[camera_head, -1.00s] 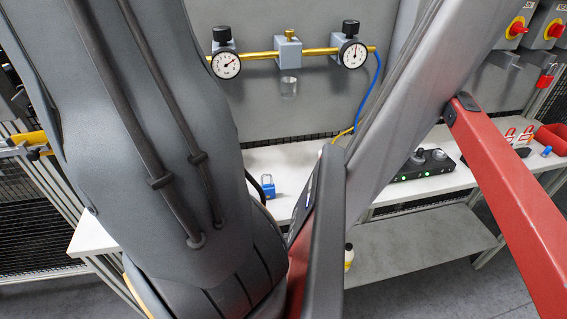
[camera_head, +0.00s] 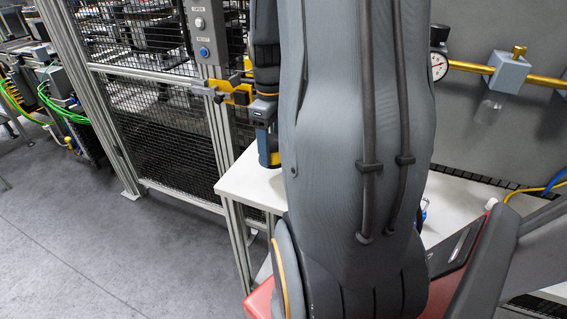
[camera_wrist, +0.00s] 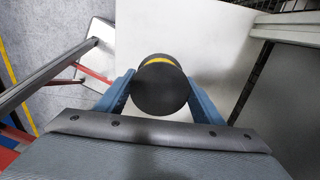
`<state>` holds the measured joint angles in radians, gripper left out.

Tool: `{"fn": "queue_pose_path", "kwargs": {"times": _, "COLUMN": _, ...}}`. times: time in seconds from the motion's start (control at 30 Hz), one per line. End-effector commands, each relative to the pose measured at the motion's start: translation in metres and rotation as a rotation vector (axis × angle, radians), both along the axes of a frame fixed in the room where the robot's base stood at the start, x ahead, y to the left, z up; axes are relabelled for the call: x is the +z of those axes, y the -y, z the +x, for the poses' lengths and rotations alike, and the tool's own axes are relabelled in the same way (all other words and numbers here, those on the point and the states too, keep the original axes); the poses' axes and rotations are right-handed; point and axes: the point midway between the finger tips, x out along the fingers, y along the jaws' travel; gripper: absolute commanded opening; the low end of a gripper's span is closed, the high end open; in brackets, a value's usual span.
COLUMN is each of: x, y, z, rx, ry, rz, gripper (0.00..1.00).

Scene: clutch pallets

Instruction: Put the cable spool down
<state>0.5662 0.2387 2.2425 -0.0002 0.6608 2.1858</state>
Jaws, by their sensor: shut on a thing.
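The cable spool (camera_wrist: 160,94) is a dark, round body with a yellow band, seen in the wrist view. My gripper (camera_wrist: 160,84) is shut on it, with a blue finger on each side. In the head view, my gripper's blue end (camera_head: 267,148) shows at the left edge of my arm, over the near left end of a white table (camera_head: 250,185). The white tabletop also lies behind the spool in the wrist view (camera_wrist: 215,40). The gap between spool and tabletop cannot be told.
A mesh fence (camera_head: 165,135) with a post and a yellow latch (camera_head: 238,93) stands left of the table. A grey panel with a gauge (camera_head: 439,66) and brass pipe rises at the back right. My arm hides the table's middle. The visible left tabletop looks clear.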

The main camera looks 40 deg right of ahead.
Motion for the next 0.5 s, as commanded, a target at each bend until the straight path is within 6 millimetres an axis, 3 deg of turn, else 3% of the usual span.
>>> {"fn": "queue_pose_path", "kwargs": {"times": 0.5, "x": -0.056, "y": -0.001, "z": 0.000, "rx": 0.003, "ry": -0.002, "rz": 0.001, "gripper": 0.30}}
